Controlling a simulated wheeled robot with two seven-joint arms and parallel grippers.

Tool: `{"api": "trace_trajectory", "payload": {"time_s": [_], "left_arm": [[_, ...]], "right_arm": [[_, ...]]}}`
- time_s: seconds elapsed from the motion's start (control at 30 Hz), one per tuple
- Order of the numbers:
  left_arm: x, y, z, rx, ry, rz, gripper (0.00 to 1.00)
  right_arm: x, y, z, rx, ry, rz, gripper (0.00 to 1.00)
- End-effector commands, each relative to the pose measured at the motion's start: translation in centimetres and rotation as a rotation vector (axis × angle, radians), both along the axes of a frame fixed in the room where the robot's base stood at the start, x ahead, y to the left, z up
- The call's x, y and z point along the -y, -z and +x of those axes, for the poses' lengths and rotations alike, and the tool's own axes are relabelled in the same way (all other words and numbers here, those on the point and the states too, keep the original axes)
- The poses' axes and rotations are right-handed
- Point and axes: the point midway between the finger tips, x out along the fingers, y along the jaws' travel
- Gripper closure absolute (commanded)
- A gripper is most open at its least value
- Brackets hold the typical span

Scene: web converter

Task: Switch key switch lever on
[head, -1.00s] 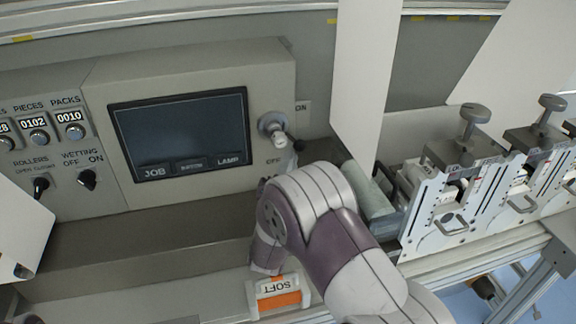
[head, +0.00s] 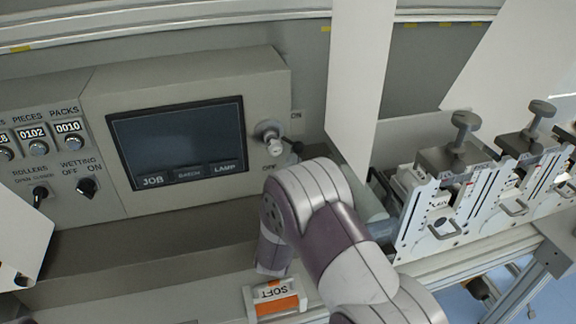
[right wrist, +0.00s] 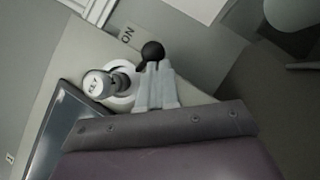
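The key switch (head: 270,132) is on the right end of the grey control box, with a round base and a pale key knob. In the right wrist view the knob (right wrist: 97,84) reads KEY. Its lever has a black ball end (right wrist: 152,50), pointing right; in the head view the ball (head: 297,147) shows just above my right arm. An ON label (right wrist: 127,34) is above it; an OFF label is partly hidden in the head view. My right gripper (right wrist: 154,70) has its fingers close together, tips right at the ball; any grip on it is not clear.
A touch screen (head: 178,145) is left of the switch. White hanging panels (head: 357,85) stand close to the right of my arm. Clamp units (head: 455,185) line the right side. A SOFT box (head: 274,298) lies on the ledge below.

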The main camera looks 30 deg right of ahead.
Motion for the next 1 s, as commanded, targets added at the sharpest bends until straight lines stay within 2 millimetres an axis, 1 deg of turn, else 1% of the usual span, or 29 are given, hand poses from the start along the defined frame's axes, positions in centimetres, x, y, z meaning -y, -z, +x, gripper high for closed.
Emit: {"api": "trace_trajectory", "payload": {"time_s": [0.03, 0.1, 0.4, 0.67, 1.0], "left_arm": [[0.0, -0.5, 0.0, 0.000, 0.000, 0.000, 0.62], [0.0, -0.9, 0.0, 0.000, 0.000, 0.000, 0.62], [0.0, -1.9, 0.0, 0.000, 0.000, 0.000, 0.62], [0.0, -2.3, 0.0, 0.000, 0.000, 0.000, 0.62], [0.0, -2.3, 0.0, 0.000, 0.000, 0.000, 0.62]], "right_arm": [[0.3, -0.4, -0.1, 0.000, 0.002, 0.001, 1.00], [0.6, -0.7, -0.1, 0.000, 0.002, 0.001, 1.00], [1.6, -1.5, -0.4, -0.001, 0.003, 0.001, 1.00], [2.0, -1.9, -0.5, 0.000, 0.006, 0.003, 1.00], [2.0, -2.0, -0.5, 0.000, 0.003, 0.001, 1.00]]}}
